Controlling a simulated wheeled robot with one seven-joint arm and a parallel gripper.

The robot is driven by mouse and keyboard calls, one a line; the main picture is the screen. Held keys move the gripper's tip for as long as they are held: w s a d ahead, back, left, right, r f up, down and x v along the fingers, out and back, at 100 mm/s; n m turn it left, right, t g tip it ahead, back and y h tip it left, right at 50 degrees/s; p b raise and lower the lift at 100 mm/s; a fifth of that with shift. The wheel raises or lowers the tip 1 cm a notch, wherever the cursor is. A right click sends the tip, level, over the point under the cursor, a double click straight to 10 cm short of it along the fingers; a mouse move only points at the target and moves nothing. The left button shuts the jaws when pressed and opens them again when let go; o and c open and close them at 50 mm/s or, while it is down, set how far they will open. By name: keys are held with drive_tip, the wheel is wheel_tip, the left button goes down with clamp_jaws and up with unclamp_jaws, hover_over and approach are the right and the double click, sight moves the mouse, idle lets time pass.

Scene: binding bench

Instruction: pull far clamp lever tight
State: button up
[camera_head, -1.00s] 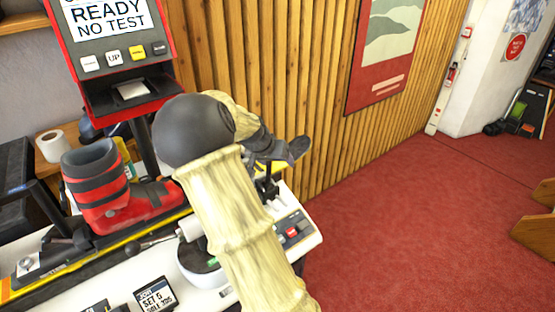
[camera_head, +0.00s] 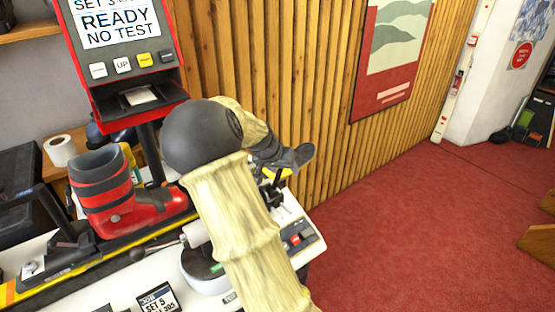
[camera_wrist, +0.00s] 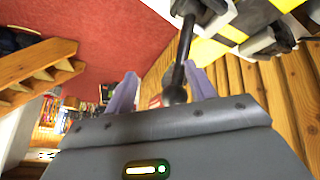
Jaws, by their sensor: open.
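A black lever with a rounded knob (camera_wrist: 175,92) shows in the wrist view, its shaft running up to a yellow and black rail. My gripper (camera_wrist: 162,90) is open, with one pale purple finger on each side of the knob. I cannot tell whether either finger touches it. In the head view a black clamp part (camera_head: 272,192) stands at the far end of the bench unit, partly hidden by my arm. My gripper's fingers are not clear in that view. A second lever with a black ball knob (camera_head: 137,254) lies on the near side.
A red and black ski boot (camera_head: 120,195) stands on the yellow-edged rail left of my arm. A red display stand (camera_head: 125,60) rises behind it. A slatted wooden wall (camera_head: 300,80) is close behind my arm. Red carpet (camera_head: 420,220) lies open to the right.

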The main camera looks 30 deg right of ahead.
drive_tip(key=v, duration=1.7)
drive_tip(key=shift+c, duration=0.2)
drive_tip(key=shift+s, duration=0.1)
drive_tip(key=c, duration=0.3)
drive_tip(key=shift+s+a+f+n+y, duration=0.15)
drive_tip(key=shift+s+a+f+n, duration=0.05)
drive_tip(key=shift+f, duration=0.4)
drive_tip(key=shift+s+a+f+n+y, duration=0.15)
drive_tip(key=shift+a+f+n, duration=0.1)
drive_tip(key=shift+f, duration=0.4)
drive_tip(key=c, duration=0.8)
drive_tip(key=s+a+f+n+y, duration=0.1)
drive_tip(key=f, duration=0.1)
drive_tip(key=s+a+f, duration=0.1)
drive_tip(key=a+f, duration=0.1)
drive_tip(key=s+a+f+n+y, duration=0.1)
drive_tip(key=f, duration=0.2)
drive_tip(key=shift+s+a+n+y, duration=0.3)
drive_tip(key=shift+a+n, duration=0.05)
drive_tip(key=shift+a, duration=0.05)
clamp_jaws()
drive_tip(key=s+a+f+n+y, duration=0.3)
drive_tip(key=s+a+f+n, duration=0.3)
drive_tip(key=s+a, duration=0.5)
drive_tip(key=shift+s+a+f, duration=0.2)
drive_tip(key=shift+s+f, duration=0.2)
drive_tip(key=shift+f, duration=0.15)
